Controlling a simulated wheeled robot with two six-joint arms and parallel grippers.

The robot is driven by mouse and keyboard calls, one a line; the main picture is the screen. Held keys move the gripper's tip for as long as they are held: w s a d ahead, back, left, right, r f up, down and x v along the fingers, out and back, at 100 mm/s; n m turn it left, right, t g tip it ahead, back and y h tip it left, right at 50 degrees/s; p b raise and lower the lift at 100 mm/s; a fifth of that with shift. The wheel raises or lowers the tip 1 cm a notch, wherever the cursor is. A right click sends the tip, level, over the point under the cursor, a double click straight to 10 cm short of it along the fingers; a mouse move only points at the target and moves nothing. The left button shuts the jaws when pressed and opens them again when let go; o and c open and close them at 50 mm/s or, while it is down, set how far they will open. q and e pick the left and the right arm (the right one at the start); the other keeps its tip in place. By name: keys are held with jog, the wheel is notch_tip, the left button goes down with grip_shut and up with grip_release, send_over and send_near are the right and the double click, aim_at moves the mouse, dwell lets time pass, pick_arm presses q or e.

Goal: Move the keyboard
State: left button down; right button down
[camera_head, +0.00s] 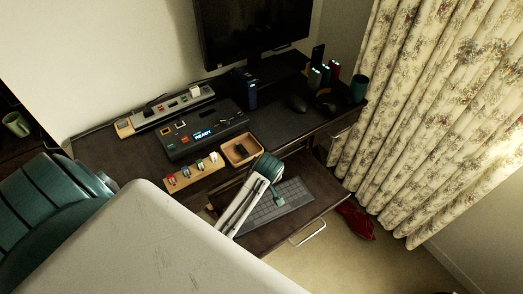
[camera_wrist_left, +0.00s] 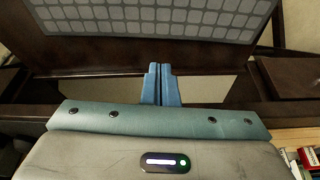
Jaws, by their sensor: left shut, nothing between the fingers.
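The keyboard (camera_head: 285,205) is a flat grey board with rows of keys. It lies on the pulled-out tray (camera_head: 318,196) under the desk top, partly hidden in the head view by my left arm. In the left wrist view the keyboard (camera_wrist_left: 150,16) spans the top, cut off by the picture edge. My left gripper (camera_wrist_left: 161,68) has its two blue fingers together, with nothing between them. Its tips point at the tray's edge, apart from the keyboard in the picture. My right gripper is in neither view.
The dark desk (camera_head: 290,124) holds a monitor (camera_head: 255,28), a control box (camera_head: 195,131), a wooden tray (camera_head: 240,150) and a mouse (camera_head: 297,103). A metal handle (camera_head: 307,233) is on the tray front. A flowered curtain (camera_head: 430,100) hangs at the right.

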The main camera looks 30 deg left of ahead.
aim_at(269, 205)
pick_arm(q)
jog(key=x, duration=0.7)
jog(key=shift+w+f+p, duration=0.1)
jog(key=shift+f+p, duration=0.05)
jog(key=shift+p, duration=0.25)
jog(key=shift+a+f, duration=0.25)
jog(key=shift+f, duration=0.2)
jog(key=shift+s+d+r+p, duration=0.15)
jog(key=shift+s+d+p, duration=0.25)
jog(key=shift+d+p, duration=0.35)
jog(key=shift+s+d, duration=0.1)
